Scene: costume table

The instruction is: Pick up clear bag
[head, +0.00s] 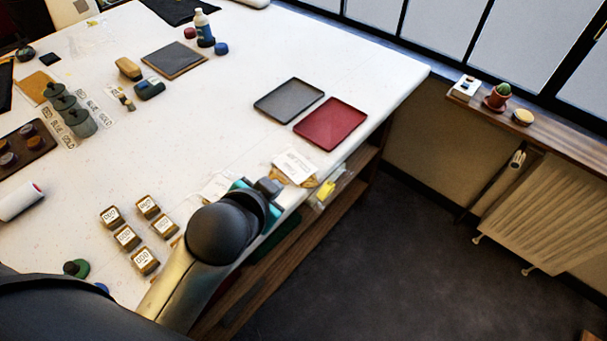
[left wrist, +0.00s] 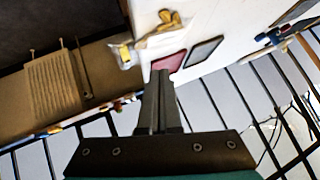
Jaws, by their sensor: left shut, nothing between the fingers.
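A clear bag with a white label (head: 295,165) and gold-coloured contents lies at the table's right edge in the head view. A second white-labelled packet (head: 217,186) lies to its left, partly hidden by my arm. My left gripper (head: 270,187) is close to the labelled bag, on its near-left side; contact cannot be told. In the left wrist view my left gripper (left wrist: 161,76) is shut and empty. A clear-looking packet with yellow contents (left wrist: 126,54) shows left of its fingertips there. My right gripper is not in view.
A grey tray (head: 289,100) and a red tray (head: 330,122) lie beyond the bag. Several small labelled boxes (head: 127,237) stand left of my arm. A wooden shelf (head: 330,207) runs below the table edge. The table's far right corner is clear.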

